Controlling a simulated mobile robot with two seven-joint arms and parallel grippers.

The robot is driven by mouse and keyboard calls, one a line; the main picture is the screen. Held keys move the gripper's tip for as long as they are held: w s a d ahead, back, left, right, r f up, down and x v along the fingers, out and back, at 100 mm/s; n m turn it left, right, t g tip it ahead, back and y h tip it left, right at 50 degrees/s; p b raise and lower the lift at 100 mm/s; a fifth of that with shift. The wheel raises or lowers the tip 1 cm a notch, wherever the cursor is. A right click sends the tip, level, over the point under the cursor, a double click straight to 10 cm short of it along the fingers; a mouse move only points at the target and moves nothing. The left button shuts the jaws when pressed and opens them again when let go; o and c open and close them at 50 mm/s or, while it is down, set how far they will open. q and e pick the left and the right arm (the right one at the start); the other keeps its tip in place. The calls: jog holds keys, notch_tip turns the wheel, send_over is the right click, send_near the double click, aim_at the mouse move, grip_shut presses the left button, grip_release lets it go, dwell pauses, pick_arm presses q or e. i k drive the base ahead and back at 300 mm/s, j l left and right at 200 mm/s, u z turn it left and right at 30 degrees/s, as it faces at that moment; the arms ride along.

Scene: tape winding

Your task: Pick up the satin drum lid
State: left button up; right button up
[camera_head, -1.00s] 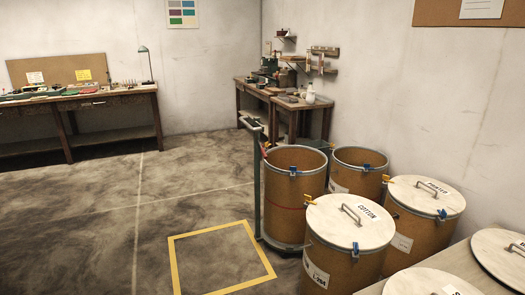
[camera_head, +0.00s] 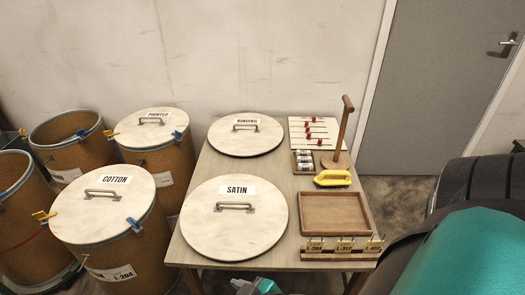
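The satin drum lid (camera_head: 238,236) is a round, pale disc with a grey bar handle and a white label reading SATIN. It lies flat on the front left of a table, handle up, with nothing on it. A small grey and teal piece (camera_head: 256,287) shows at the bottom edge, just below the lid. It looks like part of my own arm, but I cannot tell which part. A large teal and black part of me fills the lower right corner. I make out no gripper fingers.
A BINDING lid (camera_head: 245,144) lies behind on the table (camera_head: 293,260). Lidded COTTON (camera_head: 103,206) and PRINTED (camera_head: 152,127) drums stand left, beside open drums (camera_head: 75,140).

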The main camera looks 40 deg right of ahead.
aim_at(237, 218)
jog(key=i+z, duration=0.1)
jog(key=z, duration=0.35)
jog(key=i+j+z, duration=0.1)
jog(key=z, duration=0.4)
jog(key=i+j+z, duration=0.15)
jog(key=z, duration=0.3)
jog(key=i+j+z, duration=0.15)
jog(key=z, duration=0.35)
jog(key=i+j+z, duration=0.2)
jog(key=z, duration=0.25)
